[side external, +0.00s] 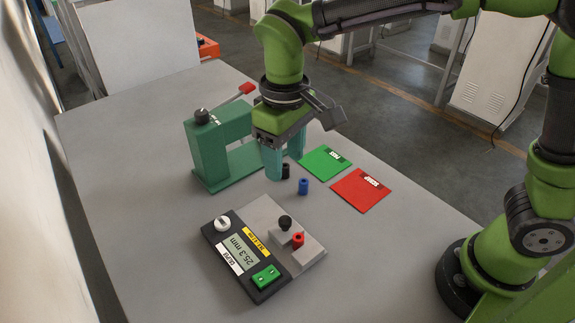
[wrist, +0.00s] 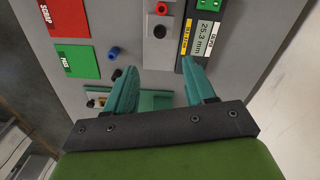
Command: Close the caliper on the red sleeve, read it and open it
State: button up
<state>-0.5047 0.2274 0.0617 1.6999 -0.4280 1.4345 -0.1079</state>
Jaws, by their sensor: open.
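The caliper (side external: 308,256) is a flat bench gauge with a dark panel, a grey bed, a black knob (side external: 285,222) and a display (side external: 241,251) reading 25.3 mm. The red sleeve (side external: 298,240) stands upright on the bed beside the knob's block; I cannot tell if the jaws touch it. In the wrist view the red sleeve (wrist: 161,8) and black knob (wrist: 160,32) lie at the top, beyond my fingertips. My gripper (side external: 273,172) is open and empty, fingers pointing down, behind the caliper and in front of the green fixture.
A green fixture (side external: 208,150) with a red-tipped lever stands at the back left. A black sleeve (side external: 285,170) and a blue sleeve (side external: 303,186) stand near my fingers. A green card (side external: 323,160) and a red SCRAP card (side external: 360,190) lie to the right. The table's front left is bare.

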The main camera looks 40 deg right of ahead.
aim_at(285, 220)
notch_tip(285, 220, down, 16)
jog(key=shift+f, duration=0.1)
jog(key=shift+c, duration=0.4)
grip_shut()
